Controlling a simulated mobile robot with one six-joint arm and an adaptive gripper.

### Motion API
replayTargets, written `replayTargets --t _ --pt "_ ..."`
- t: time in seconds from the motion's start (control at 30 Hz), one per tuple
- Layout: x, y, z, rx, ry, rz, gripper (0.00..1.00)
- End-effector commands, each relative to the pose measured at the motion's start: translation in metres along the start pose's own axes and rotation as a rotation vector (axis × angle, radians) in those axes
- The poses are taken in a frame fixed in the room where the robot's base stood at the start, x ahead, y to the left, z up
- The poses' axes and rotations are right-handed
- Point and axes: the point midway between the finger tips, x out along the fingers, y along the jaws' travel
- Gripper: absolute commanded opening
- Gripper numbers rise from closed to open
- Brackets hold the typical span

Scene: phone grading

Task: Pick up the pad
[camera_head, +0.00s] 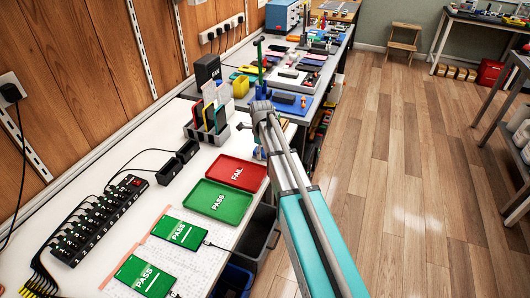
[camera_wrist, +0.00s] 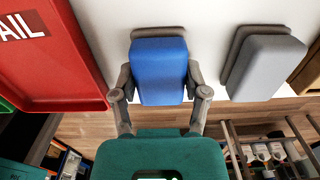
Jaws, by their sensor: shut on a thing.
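A blue pad (camera_wrist: 160,70) with a grey-brown backing is in the middle of the wrist view, at the edge of the white bench. My gripper (camera_wrist: 160,82) is shut on it, with one finger against each side. I cannot tell whether the pad still touches the bench. A similar grey pad (camera_wrist: 264,66) lies just to the right, apart from my gripper.
A red FAIL tray (camera_head: 238,173) and a green PASS tray (camera_head: 218,203) lie near the bench edge. Phones with green PASS screens (camera_head: 180,232) lie nearer. A rack of coloured upright pieces (camera_head: 208,118) stands left of my wrist. Bins (camera_head: 257,238) are below the edge.

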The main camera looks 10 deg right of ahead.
Motion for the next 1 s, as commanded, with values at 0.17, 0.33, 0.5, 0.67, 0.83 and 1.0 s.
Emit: replayTargets --t 0.17,0.33,0.5,0.67,0.83,1.0 --pt "-0.004 0.002 -0.001 0.0 0.002 0.004 0.12" --pt "-0.014 0.001 -0.001 0.0 0.001 0.002 0.12" --pt "-0.029 0.001 0.0 0.0 0.001 0.002 0.12" --pt "-0.047 0.011 -0.006 0.0 0.001 0.001 0.12" --pt "-0.067 0.025 -0.015 0.0 0.001 0.001 0.12" --pt "-0.086 0.039 -0.022 0.0 0.001 0.001 0.12"
